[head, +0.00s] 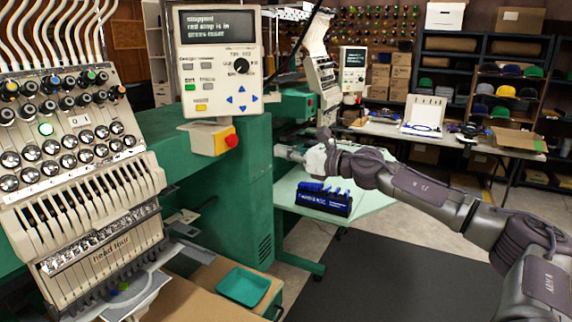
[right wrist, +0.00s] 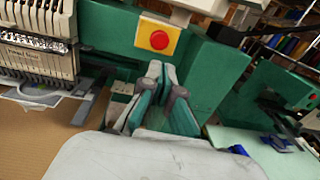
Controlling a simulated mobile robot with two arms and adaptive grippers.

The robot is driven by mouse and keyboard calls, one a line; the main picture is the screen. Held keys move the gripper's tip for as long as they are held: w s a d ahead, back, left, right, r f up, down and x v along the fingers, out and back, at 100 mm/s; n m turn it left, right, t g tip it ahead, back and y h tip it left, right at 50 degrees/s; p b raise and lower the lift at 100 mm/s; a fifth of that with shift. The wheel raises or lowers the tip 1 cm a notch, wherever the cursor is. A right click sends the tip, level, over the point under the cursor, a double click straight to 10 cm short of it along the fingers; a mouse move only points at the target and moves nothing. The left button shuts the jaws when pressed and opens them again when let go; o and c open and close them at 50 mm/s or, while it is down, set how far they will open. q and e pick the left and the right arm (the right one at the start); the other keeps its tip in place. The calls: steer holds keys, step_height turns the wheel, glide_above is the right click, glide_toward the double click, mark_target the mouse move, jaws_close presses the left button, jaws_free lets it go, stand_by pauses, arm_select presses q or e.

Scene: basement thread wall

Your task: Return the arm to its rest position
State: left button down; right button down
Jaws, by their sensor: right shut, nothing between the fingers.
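My right arm comes in from the right edge of the head view and reaches across to the left. Its gripper (head: 283,152) is in front of the green machine body, below and right of the red stop button (head: 231,140). In the right wrist view the two fingers (right wrist: 161,74) are together at the tips with nothing between them, and the red button (right wrist: 159,40) shows just beyond and above them. The gap between fingers and machine is hard to judge. My left gripper is in neither view.
The embroidery machine's needle head (head: 75,170) fills the left, with its control panel (head: 221,60) beside it. A blue rack (head: 323,199) stands on the pale green table (head: 372,199) below my right arm. A teal tray (head: 243,286) sits lower down.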

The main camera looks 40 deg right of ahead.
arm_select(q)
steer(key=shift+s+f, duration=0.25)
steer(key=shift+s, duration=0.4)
arm_select(e)
steer(key=shift+s, duration=0.25)
steer(key=shift+s+r, duration=0.1)
